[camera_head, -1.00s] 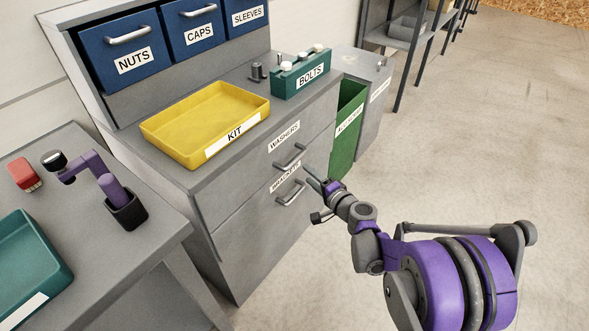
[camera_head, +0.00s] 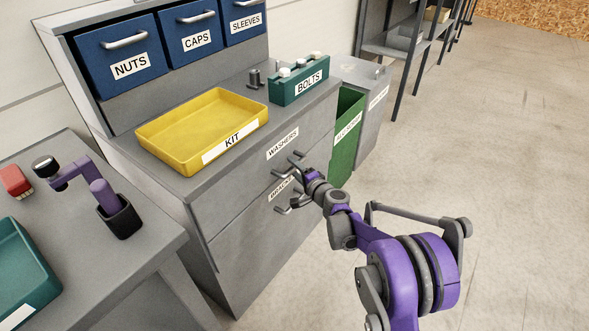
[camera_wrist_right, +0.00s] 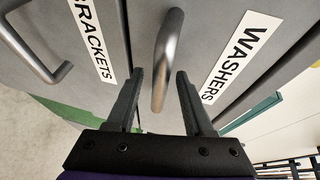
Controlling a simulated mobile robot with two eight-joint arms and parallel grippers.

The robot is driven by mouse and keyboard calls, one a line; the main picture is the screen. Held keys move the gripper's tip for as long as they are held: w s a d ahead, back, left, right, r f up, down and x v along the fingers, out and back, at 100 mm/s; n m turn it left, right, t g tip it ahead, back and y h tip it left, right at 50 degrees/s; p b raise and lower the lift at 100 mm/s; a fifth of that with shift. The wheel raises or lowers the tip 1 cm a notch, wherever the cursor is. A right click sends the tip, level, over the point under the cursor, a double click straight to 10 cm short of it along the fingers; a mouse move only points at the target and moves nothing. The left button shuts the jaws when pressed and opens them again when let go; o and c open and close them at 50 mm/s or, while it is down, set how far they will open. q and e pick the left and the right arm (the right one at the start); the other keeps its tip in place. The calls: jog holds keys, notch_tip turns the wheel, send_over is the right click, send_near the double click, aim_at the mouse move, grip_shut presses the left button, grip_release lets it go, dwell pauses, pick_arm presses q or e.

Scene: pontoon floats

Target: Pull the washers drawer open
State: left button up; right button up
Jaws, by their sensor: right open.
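The washers drawer (camera_head: 235,190) is the upper grey drawer of the workbench, shut, with a white WASHERS label (camera_head: 283,143). Its grey bar handle (camera_wrist_right: 168,55) shows in the right wrist view, lying between the two fingers of my right gripper (camera_wrist_right: 160,80). The fingers are open, one on each side of the bar; I see a gap on both sides. In the head view my right gripper (camera_head: 298,165) is at the drawer front and partly hides the handle.
The brackets drawer (camera_head: 240,255) is just below, with its own handle (camera_wrist_right: 45,65). A yellow KIT tray (camera_head: 152,142) and a teal BOLTS holder (camera_head: 285,95) stand on top. A green bin (camera_head: 345,155) is at the right. The floor in front is clear.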

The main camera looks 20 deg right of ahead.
grip_shut()
dwell(1.4)
